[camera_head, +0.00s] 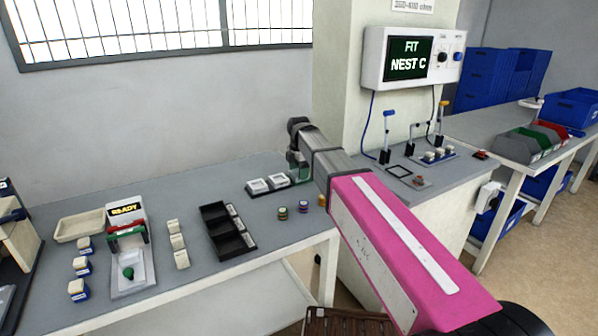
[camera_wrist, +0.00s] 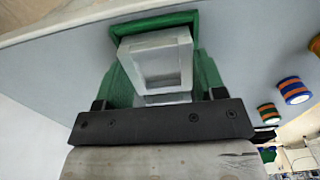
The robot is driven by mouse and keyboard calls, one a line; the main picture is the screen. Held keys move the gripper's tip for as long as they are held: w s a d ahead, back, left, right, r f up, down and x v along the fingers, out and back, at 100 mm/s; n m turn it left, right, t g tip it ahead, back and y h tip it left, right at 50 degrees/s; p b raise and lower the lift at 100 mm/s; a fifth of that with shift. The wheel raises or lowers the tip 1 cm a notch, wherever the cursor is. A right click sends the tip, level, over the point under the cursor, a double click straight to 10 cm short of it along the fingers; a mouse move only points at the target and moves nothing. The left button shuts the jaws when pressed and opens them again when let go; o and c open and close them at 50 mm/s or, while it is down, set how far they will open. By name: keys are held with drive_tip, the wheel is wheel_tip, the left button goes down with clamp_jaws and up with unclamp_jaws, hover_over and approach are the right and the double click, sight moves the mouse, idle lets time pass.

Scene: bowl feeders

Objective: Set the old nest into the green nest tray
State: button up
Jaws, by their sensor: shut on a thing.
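In the wrist view a pale grey square nest (camera_wrist: 155,40) with a recessed middle sits between the fingers of my gripper (camera_wrist: 160,75), which is shut on it. Green shows on both sides of the nest and as a raised bar beyond it, which looks like the green nest tray (camera_wrist: 153,20). I cannot tell cleanly where green fingers end and tray begins, nor whether the nest rests on anything. In the head view my gripper (camera_head: 298,170) is at the back of the bench, with green beside it; my arm hides much of this spot.
Two pale square nests (camera_head: 268,184) lie left of my gripper. A black compartment tray (camera_head: 228,232) and a READY fixture (camera_head: 130,255) are further left. The wall display (camera_head: 408,58) reads FIT NEST C.

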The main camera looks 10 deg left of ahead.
drive_tip(key=shift+f, duration=0.1)
drive_tip(key=o, duration=1)
wheel_tip(320, 180, up, 12)
